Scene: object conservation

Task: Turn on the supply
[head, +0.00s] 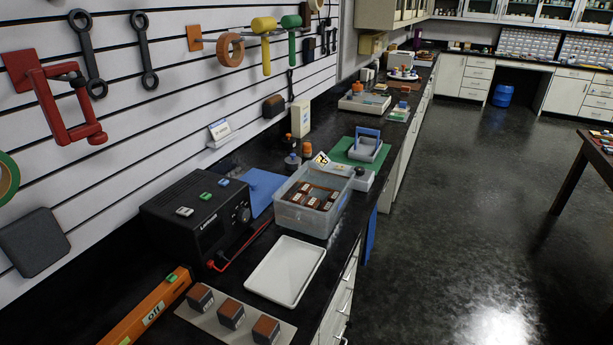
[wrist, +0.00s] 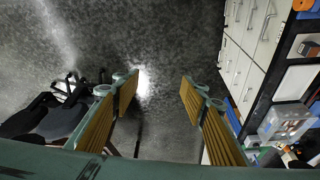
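The supply (head: 198,218) is a black box on the left bench in the head view. A round dial (head: 243,214) is on its front, and three small blocks, whitish, green and blue, are on its top. Red and black leads lie at its front. An orange bar (head: 150,312) with a green piece and an "off" label lies nearer to me. Whether the supply is on cannot be told. My gripper (wrist: 157,88) shows only in the wrist view. Its yellow-padded fingers are wide apart with nothing between them, over the floor and away from the bench.
A clear tub (head: 311,218) with brown blocks and a white tray (head: 286,271) stand right of the supply. Several brown-topped blocks sit on a plate (head: 286,326) in front. Tools hang on the slatted wall behind. The floor (head: 470,210) to the right is open.

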